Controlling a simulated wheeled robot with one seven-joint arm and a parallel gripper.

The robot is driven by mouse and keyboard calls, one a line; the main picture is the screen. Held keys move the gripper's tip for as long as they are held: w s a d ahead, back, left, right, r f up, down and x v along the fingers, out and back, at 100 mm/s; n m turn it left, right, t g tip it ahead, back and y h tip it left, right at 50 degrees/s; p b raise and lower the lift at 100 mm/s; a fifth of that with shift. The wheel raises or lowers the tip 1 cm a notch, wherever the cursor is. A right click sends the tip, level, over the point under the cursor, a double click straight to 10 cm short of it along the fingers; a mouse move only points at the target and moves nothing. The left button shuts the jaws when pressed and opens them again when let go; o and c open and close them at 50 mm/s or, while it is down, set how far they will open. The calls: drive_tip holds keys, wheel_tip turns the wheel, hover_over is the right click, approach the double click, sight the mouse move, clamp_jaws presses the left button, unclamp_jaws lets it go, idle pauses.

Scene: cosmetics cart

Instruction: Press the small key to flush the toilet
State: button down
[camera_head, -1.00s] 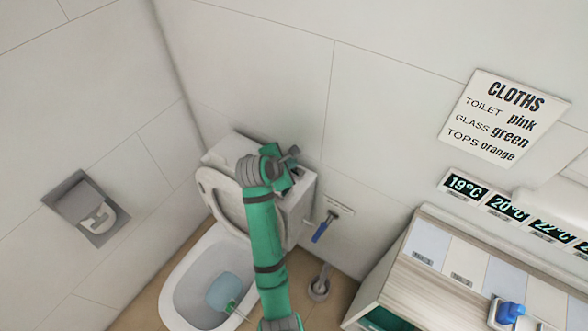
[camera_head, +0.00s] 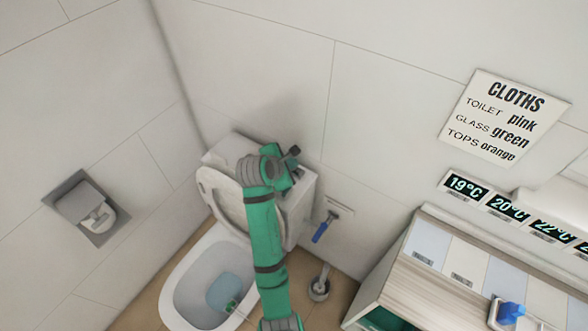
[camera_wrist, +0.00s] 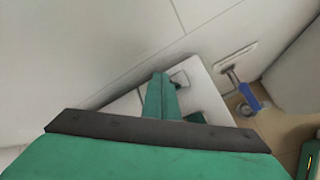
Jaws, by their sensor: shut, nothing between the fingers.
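The toilet's white cistern (camera_head: 225,152) stands against the back wall, with its lid raised in front and the bowl (camera_head: 180,290) open below. My gripper (camera_wrist: 160,92) is shut and empty, its green fingers over the cistern top in the wrist view. A small dark-edged plate (camera_wrist: 181,78), apparently part of the flush keys, shows just right of the fingertips. The fingers hide part of it, so I cannot tell the small key from a larger one, nor whether the fingers touch it. In the head view my arm covers the keys.
A blue-handled tool (camera_head: 320,232) hangs on the wall right of the cistern and also shows in the wrist view (camera_wrist: 248,97). A cart (camera_head: 440,270) stands at the right. A paper holder (camera_head: 87,207) is on the left wall.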

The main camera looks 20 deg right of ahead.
drive_tip(key=shift+f, duration=0.15)
drive_tip(key=shift+f, duration=0.25)
drive_tip(key=shift+f, duration=1)
idle(1.2)
drive_tip(key=shift+r, duration=1.4)
drive_tip(key=shift+r, duration=2.55)
